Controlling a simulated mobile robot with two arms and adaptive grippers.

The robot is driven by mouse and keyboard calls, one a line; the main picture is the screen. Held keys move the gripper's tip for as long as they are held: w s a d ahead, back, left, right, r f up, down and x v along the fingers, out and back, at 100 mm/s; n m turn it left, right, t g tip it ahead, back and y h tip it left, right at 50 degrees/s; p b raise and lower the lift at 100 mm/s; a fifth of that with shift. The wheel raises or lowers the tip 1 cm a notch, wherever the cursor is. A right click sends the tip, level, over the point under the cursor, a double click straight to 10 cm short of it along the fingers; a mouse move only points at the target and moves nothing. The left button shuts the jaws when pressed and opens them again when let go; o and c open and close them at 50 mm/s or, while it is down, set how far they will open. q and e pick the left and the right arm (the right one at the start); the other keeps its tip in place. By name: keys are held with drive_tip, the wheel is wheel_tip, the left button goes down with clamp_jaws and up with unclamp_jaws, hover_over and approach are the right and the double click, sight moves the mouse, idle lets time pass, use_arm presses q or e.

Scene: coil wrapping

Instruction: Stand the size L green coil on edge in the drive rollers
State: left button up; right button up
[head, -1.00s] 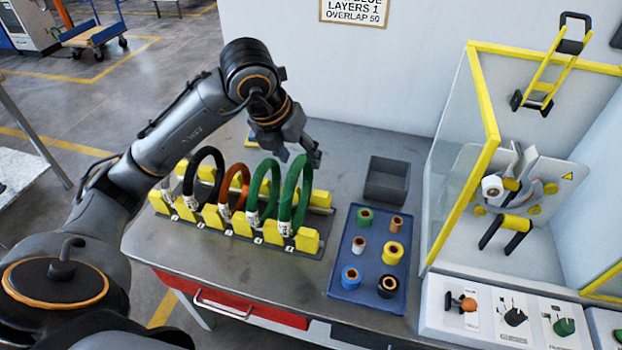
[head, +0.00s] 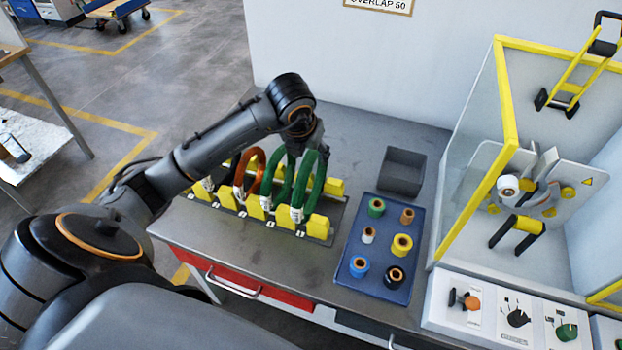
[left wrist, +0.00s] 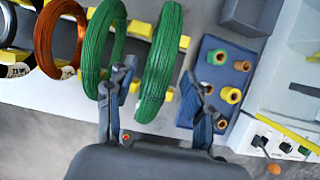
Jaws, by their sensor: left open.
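Two green coils stand on edge at the right end of a yellow-blocked rack (head: 318,226): the left green coil (head: 272,184) and the right green coil (head: 322,180). Their size tags are too small to read. My left gripper (head: 306,148) is open at the tops of the green coils. In the left wrist view, the right green coil (left wrist: 160,62) stands between its two spread fingers (left wrist: 160,92), and the left green coil (left wrist: 104,45) is just outside the left finger. My right gripper is not seen.
An orange coil (head: 247,172) and black coils stand left of the green ones, partly behind my arm. A blue tray (head: 375,285) of tape rolls and a grey bin (head: 402,172) lie between rack and machine. A yellow-framed clear guard (head: 478,145) stands along the machine's left side.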

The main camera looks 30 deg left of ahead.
use_arm(q)
drive_tip(key=shift+x, duration=1.05)
drive_tip(key=shift+w+f, duration=0.15)
clamp_jaws()
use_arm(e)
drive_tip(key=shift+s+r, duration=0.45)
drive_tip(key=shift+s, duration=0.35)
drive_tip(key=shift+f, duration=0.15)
